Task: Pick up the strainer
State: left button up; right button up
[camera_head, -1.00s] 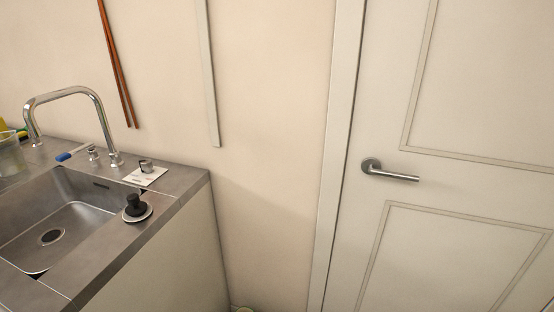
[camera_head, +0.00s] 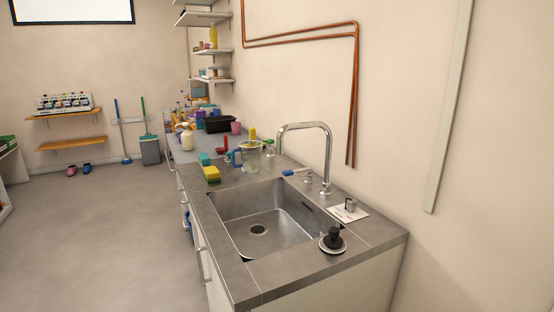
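A round metal disc with a black knob (camera_head: 333,240), which looks like a sink strainer, sits on the counter by the front right corner of the sink (camera_head: 290,205). A small metal cylinder (camera_head: 351,204) stands on a white card (camera_head: 340,213) behind it; I cannot tell for sure which of the two is the strainer. The sink is empty, with a dark round drain (camera_head: 258,230) in its floor. Neither of my grippers is in view.
A tall faucet (camera_head: 326,160) rises behind the sink. A clear jug (camera_head: 250,157), a yellow-green sponge (camera_head: 211,174) and a blue-handled brush (camera_head: 297,171) lie around its far side. The counter's right end (camera_head: 385,240) is bare. Open floor (camera_head: 110,235) lies left of the counter.

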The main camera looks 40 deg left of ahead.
aim_at(227, 159)
jog(key=u, duration=2.1)
jog(key=i+j+u, duration=0.1)
jog(key=u, duration=0.3)
jog(key=i+u, duration=0.15)
jog(key=u, duration=0.2)
jog(key=i, duration=1.6)
jog(key=i+z, duration=0.1)
jog(key=i, duration=1.55)
jog(key=i+j, duration=0.2)
jog(key=i, duration=1.4)
jog(key=z, duration=0.4)
jog(key=i+z, duration=0.1)
jog(key=z, duration=0.35)
jog(key=j+z, duration=0.1)
jog(key=z, duration=0.3)
jog(key=i+z, duration=0.1)
jog(key=z, duration=0.3)
jog(key=j+z, duration=0.15)
jog(key=z, duration=0.3)
jog(key=j+z, duration=0.1)
jog(key=z, duration=0.3)
jog(key=i, duration=0.05)
